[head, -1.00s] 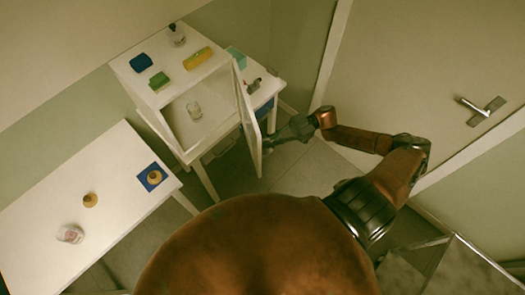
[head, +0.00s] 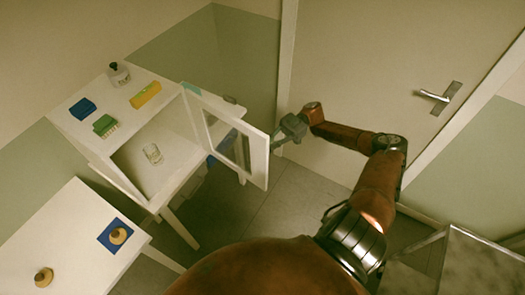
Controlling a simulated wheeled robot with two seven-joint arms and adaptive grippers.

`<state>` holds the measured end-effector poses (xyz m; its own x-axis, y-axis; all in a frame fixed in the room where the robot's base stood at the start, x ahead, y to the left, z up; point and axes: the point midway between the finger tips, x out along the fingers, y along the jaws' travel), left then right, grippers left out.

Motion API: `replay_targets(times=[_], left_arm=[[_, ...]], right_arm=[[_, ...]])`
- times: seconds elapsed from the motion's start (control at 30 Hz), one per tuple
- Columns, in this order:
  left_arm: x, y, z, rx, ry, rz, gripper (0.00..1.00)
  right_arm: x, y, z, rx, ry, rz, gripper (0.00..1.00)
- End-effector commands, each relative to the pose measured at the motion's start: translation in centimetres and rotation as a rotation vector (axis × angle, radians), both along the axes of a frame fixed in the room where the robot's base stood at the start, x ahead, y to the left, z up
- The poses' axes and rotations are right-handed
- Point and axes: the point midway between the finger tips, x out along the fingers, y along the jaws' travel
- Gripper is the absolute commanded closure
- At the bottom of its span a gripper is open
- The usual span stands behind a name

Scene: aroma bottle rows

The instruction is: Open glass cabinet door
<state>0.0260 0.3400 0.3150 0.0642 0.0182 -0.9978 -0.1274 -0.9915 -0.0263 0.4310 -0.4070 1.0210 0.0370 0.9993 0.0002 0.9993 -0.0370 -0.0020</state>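The white cabinet (head: 102,167) stands at the left with its open front facing me. Its glass door (head: 259,160), a white frame around a clear pane, is swung well out to the right from the hinge side. My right gripper (head: 279,139) is at the door's outer edge, on its far right side; whether it touches the door is unclear, and its finger opening is too small to tell. A clear glass (head: 152,153) stands inside the open compartment. My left gripper is out of view.
On the cabinet top are a bottle (head: 119,76), a blue block (head: 83,109), a green brush (head: 105,125) and a yellow item (head: 146,95). A white table (head: 60,235) at the lower left holds wooden-topped items.

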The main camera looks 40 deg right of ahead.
Motion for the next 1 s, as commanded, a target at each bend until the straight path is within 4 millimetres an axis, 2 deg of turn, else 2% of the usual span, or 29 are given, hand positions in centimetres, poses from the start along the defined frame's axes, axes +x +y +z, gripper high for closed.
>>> replay_targets(times=[0.27,0.3,0.5,0.8,1.0], left_arm=[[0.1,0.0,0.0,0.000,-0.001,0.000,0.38],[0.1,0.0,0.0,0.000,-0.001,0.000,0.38],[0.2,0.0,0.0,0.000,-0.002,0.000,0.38],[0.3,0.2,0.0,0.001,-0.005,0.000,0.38],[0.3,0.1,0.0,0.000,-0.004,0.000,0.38]], right_arm=[[0.0,0.0,-0.1,-0.002,0.001,-0.002,1.00],[0.0,0.0,-0.1,-0.002,0.001,-0.002,0.90],[0.0,0.0,0.0,-0.001,0.001,-0.001,0.76],[0.0,-0.1,0.0,0.000,0.000,-0.001,0.75],[0.0,-2.5,0.0,-0.002,-0.001,-0.004,0.75]])
